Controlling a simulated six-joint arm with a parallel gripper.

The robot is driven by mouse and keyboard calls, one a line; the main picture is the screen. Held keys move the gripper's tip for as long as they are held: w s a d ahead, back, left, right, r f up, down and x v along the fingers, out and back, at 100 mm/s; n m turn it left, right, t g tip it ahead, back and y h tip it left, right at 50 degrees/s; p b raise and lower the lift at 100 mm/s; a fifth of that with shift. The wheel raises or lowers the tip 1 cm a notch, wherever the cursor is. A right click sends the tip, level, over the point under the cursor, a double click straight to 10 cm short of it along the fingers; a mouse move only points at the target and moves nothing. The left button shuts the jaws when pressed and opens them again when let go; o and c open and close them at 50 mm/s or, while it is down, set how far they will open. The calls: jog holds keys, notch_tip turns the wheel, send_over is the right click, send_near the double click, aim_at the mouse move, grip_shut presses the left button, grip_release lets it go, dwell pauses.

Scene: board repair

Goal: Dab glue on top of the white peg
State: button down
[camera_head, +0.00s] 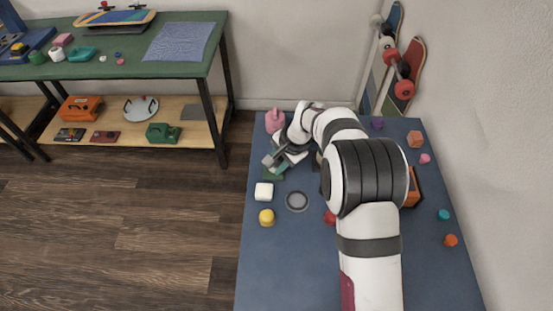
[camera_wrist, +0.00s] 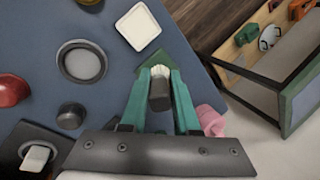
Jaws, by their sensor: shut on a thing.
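My gripper (camera_wrist: 158,76) has teal fingers shut on a dark brush-like stub (camera_wrist: 159,94) with a pale, ribbed end. In the head view my gripper (camera_head: 271,160) is at the left edge of the blue table, above a green patch. The white peg (camera_wrist: 36,157) stands in a dark plate (camera_wrist: 60,149) at the lower left of the wrist view, apart from the held stub. My arm hides the peg in the head view. I cannot tell whether the pale end carries glue.
A pink bottle-like thing (camera_head: 275,121) stands just behind my gripper. A white block (camera_head: 264,191), a grey ring dish (camera_head: 297,201), a yellow piece (camera_head: 266,217) and a red piece (camera_head: 330,217) lie nearer. A dark cylinder (camera_wrist: 71,115) stands near the peg's plate. The front left table is clear.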

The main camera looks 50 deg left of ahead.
jog(key=shift+r, duration=3.05)
jog(key=shift+r, duration=0.1)
jog(key=shift+r, duration=1.4)
